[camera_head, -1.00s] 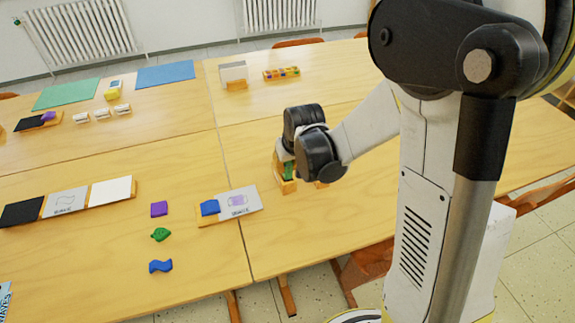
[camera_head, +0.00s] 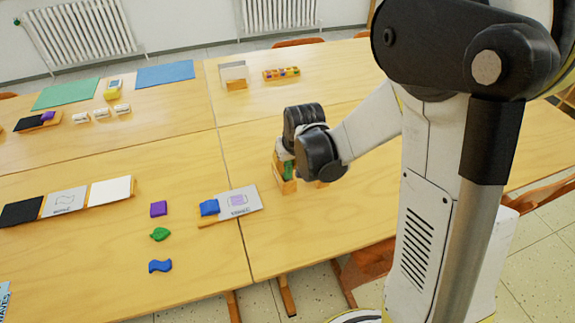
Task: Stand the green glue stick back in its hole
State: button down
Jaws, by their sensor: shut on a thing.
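The green glue stick (camera_head: 288,170) shows as a small green piece below my gripper (camera_head: 286,160), at the wooden holder. My gripper is shut on it from above, and the black wrist hides most of it. The wooden holder (camera_head: 287,186) stands on the table, partly behind my gripper and arm. Its holes are hidden, so I cannot tell how far the stick sits in one.
Left of the holder is a wooden stand with a grey card (camera_head: 240,201) and a blue block (camera_head: 209,207). Purple (camera_head: 159,209), green (camera_head: 160,234) and blue (camera_head: 160,266) pieces lie further left. A tray of coloured items (camera_head: 282,73) is at the back. The table right of the holder is clear.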

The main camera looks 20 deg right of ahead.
jog(key=shift+f+b, duration=1.25)
jog(key=shift+f, duration=0.15)
dwell(2.1)
jog(key=c, duration=1.3)
grip_release()
jog(key=shift+o, duration=0.6)
jog(key=shift+o, duration=0.9)
jog(key=shift+r, duration=0.1)
jog(key=shift+r+p, duration=2.25)
jog(key=shift+r, duration=0.7)
